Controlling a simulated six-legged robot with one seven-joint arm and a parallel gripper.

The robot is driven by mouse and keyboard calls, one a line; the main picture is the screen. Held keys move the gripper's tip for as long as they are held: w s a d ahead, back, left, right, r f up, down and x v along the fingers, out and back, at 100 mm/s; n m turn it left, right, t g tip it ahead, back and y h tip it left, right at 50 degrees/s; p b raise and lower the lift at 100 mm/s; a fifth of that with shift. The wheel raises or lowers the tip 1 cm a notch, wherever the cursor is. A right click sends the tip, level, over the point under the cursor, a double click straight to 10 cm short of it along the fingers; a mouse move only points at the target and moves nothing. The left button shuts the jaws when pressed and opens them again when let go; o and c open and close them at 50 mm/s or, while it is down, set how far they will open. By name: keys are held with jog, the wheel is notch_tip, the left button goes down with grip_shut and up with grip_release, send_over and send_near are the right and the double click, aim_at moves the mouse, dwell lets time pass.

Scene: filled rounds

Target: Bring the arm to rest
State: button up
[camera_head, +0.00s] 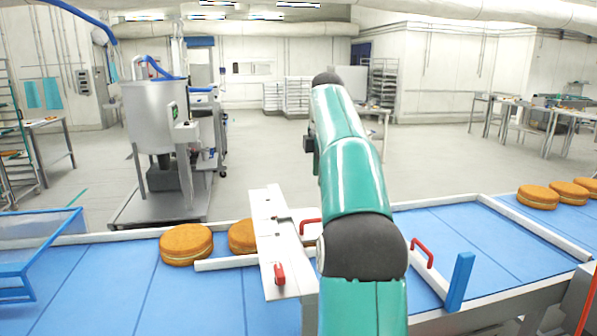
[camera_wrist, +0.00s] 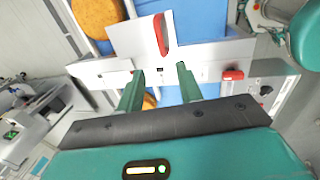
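My gripper (camera_wrist: 160,69) shows in the wrist view with its two green fingers apart and nothing between them. Beyond the fingertips is a white panel (camera_wrist: 100,67) with a red handle (camera_wrist: 160,34) and a second red handle (camera_wrist: 233,75). In the head view my teal arm (camera_head: 355,180) rises from the bottom and reaches forward over the conveyor. The gripper itself is hidden there behind the arm's links.
A blue conveyor (camera_head: 110,285) runs across the front, carrying a round cake (camera_head: 186,244) and a second one (camera_head: 243,237) beside the white panel (camera_head: 270,235). Several rounds (camera_head: 538,197) sit at right. A blue post (camera_head: 460,282) stands right of my arm. A steel mixer (camera_head: 158,115) stands behind.

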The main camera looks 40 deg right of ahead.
jog(key=s+a+f+m+t, duration=0.1)
jog(key=s+a+m, duration=0.15)
jog(key=a, duration=0.95)
jog(key=s+a+m, duration=0.1)
jog(key=a+m, duration=0.2)
jog(key=a, duration=0.9)
jog(key=s+a+f+m+t+y, duration=0.1)
jog(key=s+a+f+m, duration=0.6)
jog(key=s+a+f, duration=0.9)
jog(key=shift+s+f+t, duration=0.4)
jog(key=shift+s+t, duration=0.3)
jog(key=shift+t, duration=0.1)
